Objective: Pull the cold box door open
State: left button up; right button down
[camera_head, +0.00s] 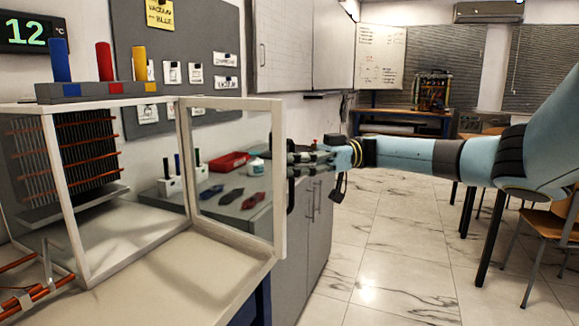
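The cold box (62,190) is a white-framed, clear-walled case at the left, with a finned metal block inside. Its door (279,180) is a white frame around a clear pane. The door stands open, swung out to the right of the box's front opening. A dark upright handle (291,196) shows by the door's free edge. My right gripper (292,157) reaches in from the right, with its fingers pointing left at that edge, near the handle. Whether it touches or grips the handle is unclear. My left gripper is not in view.
Blue, red and yellow cylinders stand in a holder (100,91) on top of the box. Behind the door are a grey cabinet (318,225), a red tray (229,161) and several tools. Chairs (546,235) stand at the right. The tiled floor (400,255) between is clear.

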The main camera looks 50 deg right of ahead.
jog(key=c, duration=2)
grip_release()
jog(key=shift+f, duration=0.1)
jog(key=shift+c, duration=0.2)
jog(key=o, duration=0.5)
jog(key=shift+s+d, duration=0.1)
jog(key=shift+s, duration=0.05)
jog(key=shift+o, duration=0.8)
jog(key=v, duration=1.2)
